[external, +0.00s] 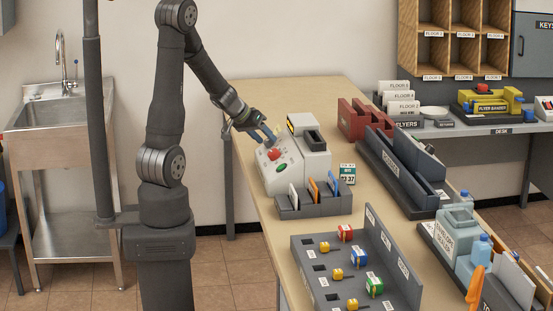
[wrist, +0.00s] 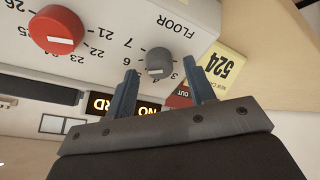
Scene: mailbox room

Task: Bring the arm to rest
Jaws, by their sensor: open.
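My gripper (external: 268,138) is at the end of my bent arm, angled down at the front panel of a white machine (external: 272,175) on the table. In the wrist view its two blue fingers (wrist: 160,68) stand apart with nothing held. A small grey knob (wrist: 159,62) shows in the gap between the fingertips, with printed numbers and the word FLOOR around it. Whether the fingers touch the panel is hard to tell. A larger red knob (wrist: 57,30) is at the upper left of the wrist view.
On the table (external: 262,98) stand a grey holder with upright cards (external: 312,203), a grey rack with small coloured blocks (external: 322,283), a long dark tray (external: 400,170) and a red sorter (external: 358,120). A yellow tag (wrist: 224,64) is by the right finger. A sink (external: 62,112) stands left.

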